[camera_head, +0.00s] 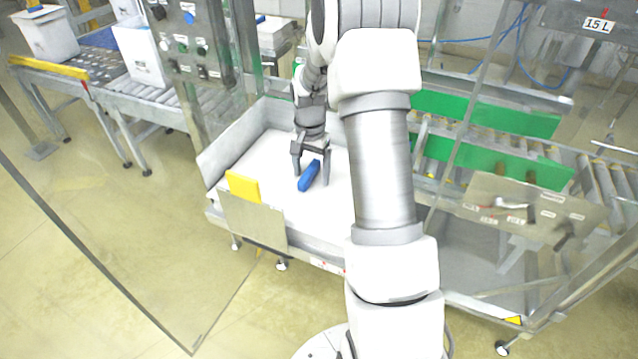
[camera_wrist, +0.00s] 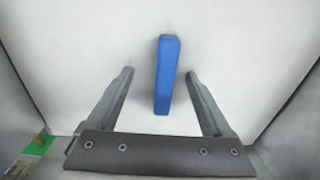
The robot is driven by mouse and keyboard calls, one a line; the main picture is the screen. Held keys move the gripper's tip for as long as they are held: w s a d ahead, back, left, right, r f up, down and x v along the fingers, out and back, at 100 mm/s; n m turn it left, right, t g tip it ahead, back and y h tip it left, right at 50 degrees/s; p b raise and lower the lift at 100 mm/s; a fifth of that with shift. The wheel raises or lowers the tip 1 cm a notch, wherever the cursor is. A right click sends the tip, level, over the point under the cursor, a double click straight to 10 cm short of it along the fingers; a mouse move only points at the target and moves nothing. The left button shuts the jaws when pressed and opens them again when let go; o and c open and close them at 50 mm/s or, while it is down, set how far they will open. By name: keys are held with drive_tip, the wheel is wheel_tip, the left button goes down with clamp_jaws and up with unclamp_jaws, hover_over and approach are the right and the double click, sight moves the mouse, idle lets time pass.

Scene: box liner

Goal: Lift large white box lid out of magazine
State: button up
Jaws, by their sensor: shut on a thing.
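The large white box lid (camera_head: 270,155) lies flat in the magazine (camera_head: 228,150), a grey-walled tray. It fills most of the wrist view (camera_wrist: 225,45). A blue bar-shaped handle (camera_head: 309,176) stands on the lid and also shows in the wrist view (camera_wrist: 167,75). My gripper (camera_head: 311,178) points down with one finger on each side of the handle and is shut on it. In the wrist view my gripper (camera_wrist: 159,73) straddles the handle, which looks closer to the right finger. Whether the lid is clear of what lies below cannot be told.
A roller conveyor with green side panels (camera_head: 485,160) runs at right. White boxes (camera_head: 140,52) stand on another conveyor at left. A control panel (camera_head: 193,40) hangs near the magazine's back left.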

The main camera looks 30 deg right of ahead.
drive_tip(key=shift+a+p, duration=0.5)
drive_tip(key=shift+a, duration=0.05)
drive_tip(key=shift+c, duration=0.9)
drive_tip(key=shift+w+r+p, duration=0.25)
drive_tip(key=shift+r+p, duration=0.05)
drive_tip(key=shift+r, duration=0.15)
clamp_jaws()
drive_tip(key=r+p, duration=0.1)
drive_tip(key=r, duration=0.1)
drive_tip(key=r+p, duration=0.2)
drive_tip(key=r, duration=0.1)
drive_tip(key=r+p, duration=0.2)
drive_tip(key=r, duration=0.1)
drive_tip(key=shift+d+r, duration=0.1)
drive_tip(key=shift+d, duration=0.2)
wheel_tip(320, 180, up, 9)
drive_tip(key=p, duration=0.5)
drive_tip(key=shift+p, duration=0.4)
